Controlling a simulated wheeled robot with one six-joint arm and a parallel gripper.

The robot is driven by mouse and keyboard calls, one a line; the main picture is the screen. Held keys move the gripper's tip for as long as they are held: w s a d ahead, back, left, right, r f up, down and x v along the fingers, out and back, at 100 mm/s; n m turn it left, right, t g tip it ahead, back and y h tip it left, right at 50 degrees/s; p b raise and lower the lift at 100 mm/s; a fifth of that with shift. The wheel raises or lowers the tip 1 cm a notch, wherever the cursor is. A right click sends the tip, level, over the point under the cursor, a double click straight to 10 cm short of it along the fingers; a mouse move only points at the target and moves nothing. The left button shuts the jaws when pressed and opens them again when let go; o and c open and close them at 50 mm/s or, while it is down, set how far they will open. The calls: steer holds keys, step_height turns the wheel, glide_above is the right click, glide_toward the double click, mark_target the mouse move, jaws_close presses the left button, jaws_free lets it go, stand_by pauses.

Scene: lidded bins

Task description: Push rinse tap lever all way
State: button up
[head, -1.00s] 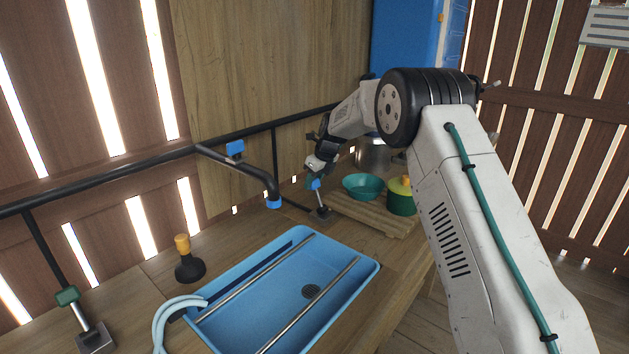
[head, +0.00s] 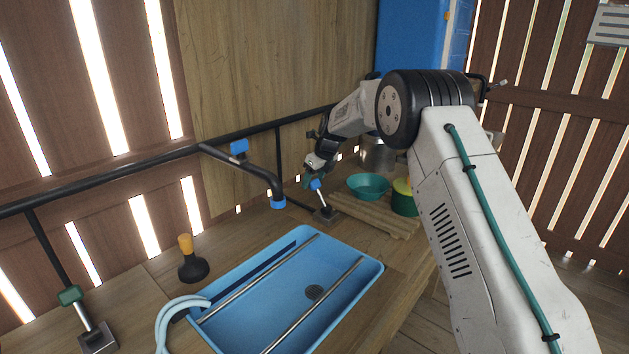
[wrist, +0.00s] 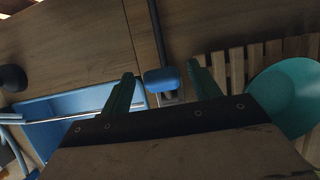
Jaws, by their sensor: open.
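A short metal lever with a blue knob (head: 317,184) stands on a dark square base (head: 326,214) at the back of the counter, right of the tap spout. It leans a little to the left. My gripper (head: 314,178) is open and low at the knob. In the wrist view, the blue knob (wrist: 161,80) sits between the two spread green fingers of my gripper (wrist: 160,72), with gaps on both sides. A black spout (head: 250,170) with blue end and blue tag hangs over the counter. A second lever with a green knob (head: 69,296) stands at the far left.
A blue sink (head: 372,272) with two metal rods lies in front of the spout. A plunger-like tool (head: 193,262) stands to its left. A wooden rack (head: 375,222), teal bowl (head: 367,186) and green pot (head: 403,203) are right of the lever.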

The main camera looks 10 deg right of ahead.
steer(key=v, duration=0.7)
steer(key=shift+d, duration=0.1)
steer(key=s+f+n+g, duration=0.2)
steer(key=s+f+n, duration=0.1)
steer(key=s+n, duration=0.55)
steer(key=s+d+r+n+h, duration=0.1)
steer(key=s+r+n, duration=0.3)
steer(key=s, duration=1.3)
steer(key=s+d+r+n, duration=0.1)
steer(key=s+r+n, duration=0.2)
steer(key=s+n, duration=0.6)
steer(key=s+d+r+n+h, duration=0.1)
steer(key=s+r+n, duration=0.3)
steer(key=s, duration=2.2)
steer(key=n, duration=0.3)
steer(key=shift+r+h, duration=0.3)
steer(key=shift+r, duration=0.05)
